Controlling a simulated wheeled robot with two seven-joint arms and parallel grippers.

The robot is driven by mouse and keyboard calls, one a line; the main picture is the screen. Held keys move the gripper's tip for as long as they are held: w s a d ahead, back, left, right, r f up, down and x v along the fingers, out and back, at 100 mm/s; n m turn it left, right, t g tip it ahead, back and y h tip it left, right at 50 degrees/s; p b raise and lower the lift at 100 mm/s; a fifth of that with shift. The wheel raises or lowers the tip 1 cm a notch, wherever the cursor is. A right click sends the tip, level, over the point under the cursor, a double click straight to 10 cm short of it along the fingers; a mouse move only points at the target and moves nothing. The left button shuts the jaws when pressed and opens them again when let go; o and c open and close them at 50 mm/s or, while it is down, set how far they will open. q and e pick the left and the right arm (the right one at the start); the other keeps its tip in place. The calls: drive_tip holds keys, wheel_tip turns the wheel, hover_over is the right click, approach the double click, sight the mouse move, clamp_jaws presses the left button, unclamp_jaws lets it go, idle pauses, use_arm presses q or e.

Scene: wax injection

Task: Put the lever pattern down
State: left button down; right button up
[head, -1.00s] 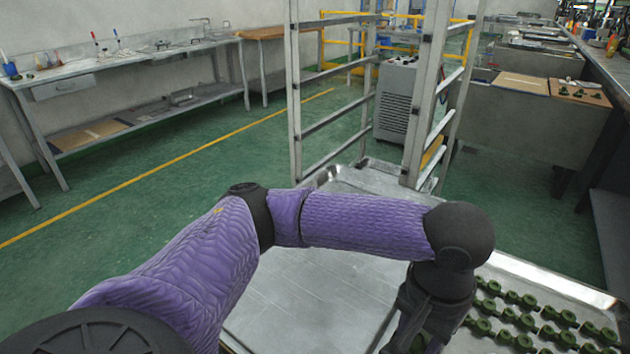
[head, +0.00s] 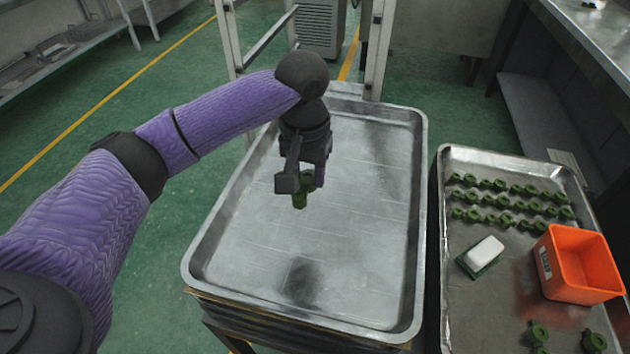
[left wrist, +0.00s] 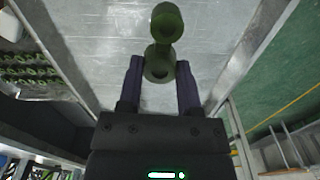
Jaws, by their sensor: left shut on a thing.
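My left gripper (head: 304,180) is shut on a green lever pattern (head: 300,199) above the large empty metal tray (head: 350,254). A dark shadow lies on the tray nearer to me, apart from the pattern. The gap between pattern and tray is hard to judge. My right gripper does not show.
A second metal tray (head: 485,327) at the right holds rows of green patterns (head: 507,200), an orange bin (head: 577,265) and a white block on a green base (head: 484,253). A metal rack (head: 374,48) stands behind the empty tray. The empty tray's floor is clear.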

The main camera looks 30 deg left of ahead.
use_arm(q)
drive_tip(key=n, duration=0.1)
approach(292, 213)
wheel_tip(292, 213, down, 7)
drive_tip(key=b, duration=0.5)
drive_tip(key=shift+r, duration=0.1)
drive_tip(key=shift+w, duration=0.1)
drive_tip(key=shift+r, duration=0.15)
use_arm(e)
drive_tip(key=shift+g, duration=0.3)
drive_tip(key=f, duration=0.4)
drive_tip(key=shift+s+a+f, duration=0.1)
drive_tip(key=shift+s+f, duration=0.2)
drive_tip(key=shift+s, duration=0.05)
use_arm(q)
drive_tip(key=shift+c, duration=1.6)
unclamp_jaws()
drive_tip(key=shift+o, duration=0.2)
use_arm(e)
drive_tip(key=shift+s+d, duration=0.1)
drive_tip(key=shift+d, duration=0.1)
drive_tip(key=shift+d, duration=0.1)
